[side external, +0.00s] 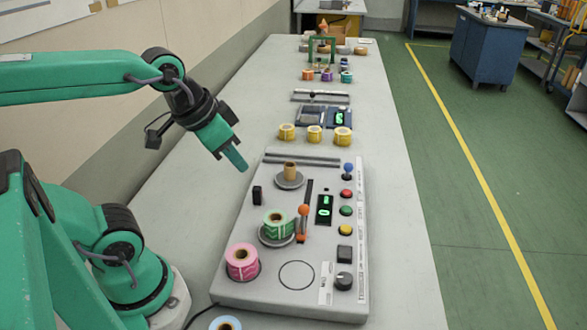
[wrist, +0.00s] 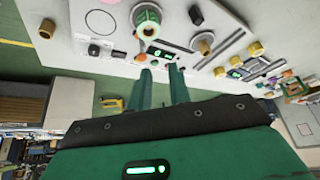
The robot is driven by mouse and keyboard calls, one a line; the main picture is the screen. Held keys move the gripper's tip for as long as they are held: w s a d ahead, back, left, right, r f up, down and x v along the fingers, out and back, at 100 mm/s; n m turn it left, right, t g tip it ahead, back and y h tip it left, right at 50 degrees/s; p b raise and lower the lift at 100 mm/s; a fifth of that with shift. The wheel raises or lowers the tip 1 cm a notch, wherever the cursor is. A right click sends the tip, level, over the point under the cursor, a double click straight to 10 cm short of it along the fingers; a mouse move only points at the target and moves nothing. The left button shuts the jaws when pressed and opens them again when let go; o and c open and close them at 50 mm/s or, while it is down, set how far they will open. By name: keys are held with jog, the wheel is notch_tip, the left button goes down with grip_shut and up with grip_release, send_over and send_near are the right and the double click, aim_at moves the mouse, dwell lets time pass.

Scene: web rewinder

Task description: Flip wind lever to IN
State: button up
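The control panel (side external: 230,290) is a grey box on the bench. A lever with an orange ball (side external: 303,210) stands upright near its middle, beside a green roll (side external: 278,222). The orange ball also shows in the wrist view (wrist: 147,32). A second lever with a blue ball (side external: 348,168) stands at the far right corner. The panel labels are too small to read, so I cannot tell which lever is the wind lever. My gripper (side external: 240,166) is above the panel's far left part, apart from both levers. In the wrist view its fingers (wrist: 160,70) are spread and empty.
A brown core (side external: 290,171), a black block (side external: 257,195), a pink roll (side external: 242,262) and a green display (side external: 324,210) are on the panel. Red, green and yellow buttons line its right side. Yellow rolls (side external: 314,133) stand behind. Bench left of the panel is clear.

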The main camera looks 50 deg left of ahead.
jog(key=shift+w+r+m, duration=0.2)
jog(key=shift+w+m, duration=0.1)
jog(key=shift+w, duration=0.2)
grip_shut()
jog(key=m+g, duration=0.4)
jog(key=m, duration=1.7)
send_over(348, 171)
jog(key=s+d, duration=0.4)
notch_tip(348, 171, down, 7)
jog(key=shift+w+d+f+m+g, duration=0.15)
jog(key=shift+w+f+m+g, duration=0.25)
jog(key=shift+f+m, duration=0.45)
jog(key=shift+f, duration=0.1)
jog(key=f, duration=1)
jog(key=shift+w+d, duration=0.2)
jog(key=shift+w, duration=0.15)
jog(key=shift+w+a+r, duration=0.25)
jog(key=shift+w+a, duration=0.05)
jog(key=shift+a, duration=0.2)
jog(key=shift+w+a+r, duration=0.2)
jog(key=shift+w+a, duration=0.1)
jog(key=shift+a, duration=0.15)
jog(key=shift+w+a+r, duration=0.15)
jog(key=shift+w+a, duration=0.05)
jog(key=shift+a, duration=0.2)
jog(key=shift+w+a+r, duration=0.15)
jog(key=shift+a, duration=0.2)
